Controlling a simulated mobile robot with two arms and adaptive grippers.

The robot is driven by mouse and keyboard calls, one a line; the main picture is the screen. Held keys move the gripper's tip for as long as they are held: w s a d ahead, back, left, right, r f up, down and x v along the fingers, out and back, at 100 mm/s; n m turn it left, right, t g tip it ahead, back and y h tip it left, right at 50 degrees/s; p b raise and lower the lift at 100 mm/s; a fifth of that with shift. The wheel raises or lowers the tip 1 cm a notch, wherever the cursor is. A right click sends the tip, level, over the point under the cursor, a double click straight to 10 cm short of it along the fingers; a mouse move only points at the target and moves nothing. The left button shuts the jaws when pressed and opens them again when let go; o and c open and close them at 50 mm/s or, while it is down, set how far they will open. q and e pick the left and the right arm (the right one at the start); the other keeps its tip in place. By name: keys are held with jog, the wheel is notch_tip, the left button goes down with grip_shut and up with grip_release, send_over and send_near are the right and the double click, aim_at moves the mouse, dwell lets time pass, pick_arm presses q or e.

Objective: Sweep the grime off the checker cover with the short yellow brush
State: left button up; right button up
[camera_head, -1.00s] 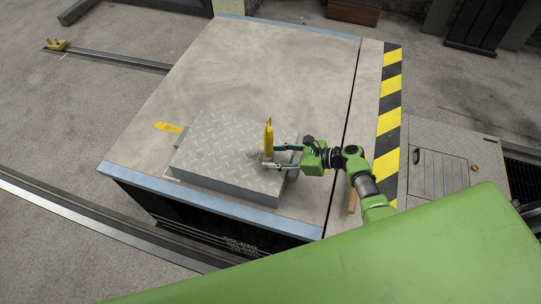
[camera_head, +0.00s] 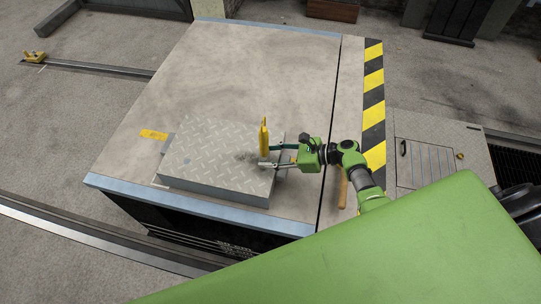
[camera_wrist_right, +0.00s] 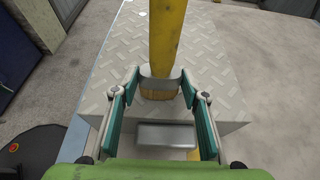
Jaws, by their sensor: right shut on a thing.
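The checker cover (camera_head: 205,150) is a grey diamond-plate slab lying on the large platform in the head view. A dark grime patch (camera_head: 245,157) shows on its right part. My right gripper (camera_head: 267,156) is over the cover's right side, shut on the short yellow brush (camera_head: 264,138), which stands upright. In the right wrist view, the brush's yellow handle (camera_wrist_right: 167,40) rises between the fingers above a pale collar. Whether the bristles touch the cover cannot be told. My left gripper is not in view.
The platform (camera_head: 255,70) has free room behind the cover. A yellow tag (camera_head: 153,134) lies left of the cover, and a wooden handle (camera_head: 342,188) lies under my right arm. A striped edge (camera_head: 373,110) borders the platform's right side.

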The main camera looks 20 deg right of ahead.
jog(key=shift+w+a+r, duration=0.1)
jog(key=shift+w+a, duration=0.15)
jog(key=shift+a, duration=0.2)
jog(key=shift+w+a, duration=0.4)
jog(key=shift+a, duration=0.25)
jog(key=shift+w+a, duration=0.4)
jog(key=shift+a, duration=0.15)
jog(key=shift+w+a+f, duration=0.2)
jog(key=shift+w+a, duration=0.15)
jog(key=shift+a, duration=0.25)
jog(key=shift+w+a+r, duration=0.1)
jog(key=shift+w+a, duration=0.4)
jog(key=shift+a, duration=0.15)
jog(key=shift+w+a+r, duration=0.1)
jog(key=shift+w+a, duration=0.35)
jog(key=shift+a, duration=0.2)
jog(key=shift+w+a+f+b, duration=0.15)
jog(key=shift+w+a+b, duration=0.15)
jog(key=shift+a+b, duration=0.2)
jog(key=shift+w+a, duration=0.45)
jog(key=shift+a, duration=0.2)
jog(key=shift+w+a, duration=0.45)
jog(key=shift+a, duration=0.15)
